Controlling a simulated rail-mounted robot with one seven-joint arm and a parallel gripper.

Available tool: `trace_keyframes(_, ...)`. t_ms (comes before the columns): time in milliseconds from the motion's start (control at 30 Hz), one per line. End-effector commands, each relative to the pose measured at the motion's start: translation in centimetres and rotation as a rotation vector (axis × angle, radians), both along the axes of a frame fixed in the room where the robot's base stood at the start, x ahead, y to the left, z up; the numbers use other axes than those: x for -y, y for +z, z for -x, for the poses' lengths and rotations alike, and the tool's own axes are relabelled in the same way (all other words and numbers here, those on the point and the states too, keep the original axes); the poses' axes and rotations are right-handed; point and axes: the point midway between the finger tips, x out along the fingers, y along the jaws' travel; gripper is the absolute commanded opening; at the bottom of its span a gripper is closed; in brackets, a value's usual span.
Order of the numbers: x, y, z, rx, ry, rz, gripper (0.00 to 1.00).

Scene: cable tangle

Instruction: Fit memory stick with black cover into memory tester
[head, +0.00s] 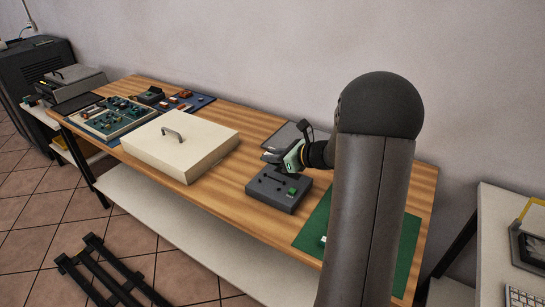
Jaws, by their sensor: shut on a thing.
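The memory tester (265,192) is a dark grey box with dark slots in its top and a green patch near its right front corner. It stands on the wooden bench, left of the green mat. My gripper (272,158) is above the tester's back edge, pointing left and down. It is shut on a small, thin dark piece, which I take to be the memory stick with the black cover. The jaws and the small size hide most of it. I cannot tell whether the stick touches the tester.
A large cream lidded box (178,150) with a handle stands left of the tester. Farther left are a tray of parts (112,122) and a blue mat (199,103) with small items. A green mat (312,238) lies at right, partly behind my arm. A grey flat panel (283,136) lies behind.

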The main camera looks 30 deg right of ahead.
Motion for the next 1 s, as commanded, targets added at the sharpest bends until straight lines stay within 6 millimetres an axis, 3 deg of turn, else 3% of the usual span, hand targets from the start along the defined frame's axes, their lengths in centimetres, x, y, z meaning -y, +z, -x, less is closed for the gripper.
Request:
trace_keyframes(733, -0.1, -6.7, 0.0, 0.0, 0.0, 0.0, 0.0)
trace_keyframes(1000, -0.1, -7.5, 0.0, 0.001, 0.0, 0.0, 0.0)
